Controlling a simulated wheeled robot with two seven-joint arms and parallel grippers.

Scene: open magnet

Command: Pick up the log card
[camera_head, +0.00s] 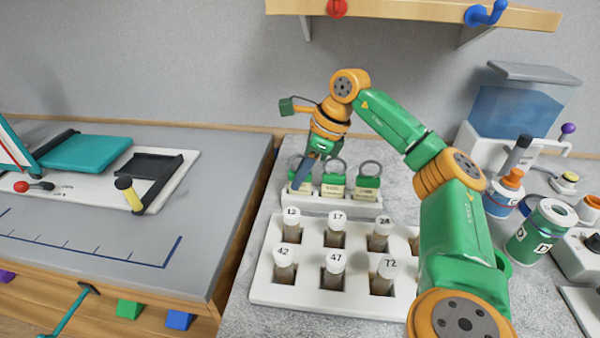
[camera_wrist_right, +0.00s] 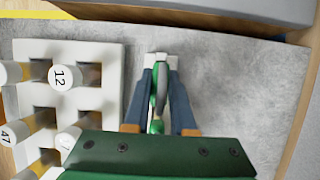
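Three small cards with green upper parts, pale labels and grey rings stand in a white rack (camera_head: 310,203): a left card (camera_head: 301,186), a middle card (camera_head: 334,186) and a right card (camera_head: 366,187). Their label text is too small to read, so I cannot tell which is the log card. My right gripper (camera_head: 302,176) points down at the left card and partly hides it. In the right wrist view its two blue fingers (camera_wrist_right: 160,88) stand apart on either side of a green card with a grey ring (camera_wrist_right: 161,92). My left gripper is not in view.
A white block (camera_head: 262,290) with several numbered, capped vials stands in front of the rack. Bottles (camera_head: 534,235) and a clear blue container (camera_head: 512,110) stand at the right. A shelf (camera_head: 415,10) hangs above. A grey bench (camera_head: 100,220) lies at the left.

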